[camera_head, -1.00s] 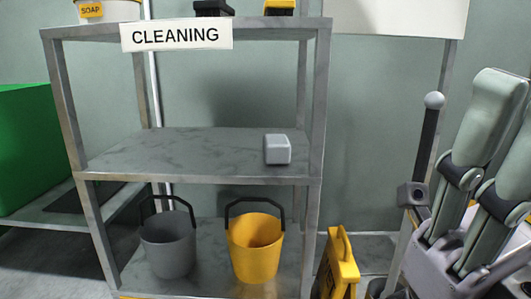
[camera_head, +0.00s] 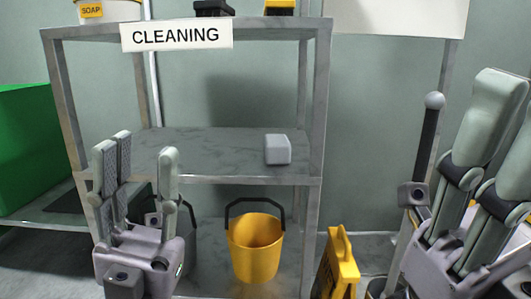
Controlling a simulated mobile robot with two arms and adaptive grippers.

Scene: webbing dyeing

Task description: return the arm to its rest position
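My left gripper (camera_head: 140,170) stands upright at the lower left of the head view, in front of the cleaning shelf (camera_head: 205,180). Its fingers are spread apart with nothing between them. It hides most of the grey bucket (camera_head: 190,237) on the bottom shelf. My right gripper (camera_head: 488,160) is at the right edge, partly cut off by the frame. Two of its pale fingers point up, and I cannot tell whether it is open or shut.
A grey block (camera_head: 277,149) lies on the middle shelf. A yellow bucket (camera_head: 255,247) stands on the bottom shelf. A yellow folded sign (camera_head: 340,266) stands right of the shelf. A soap tub (camera_head: 108,11) is on top. A green box (camera_head: 30,145) is at left.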

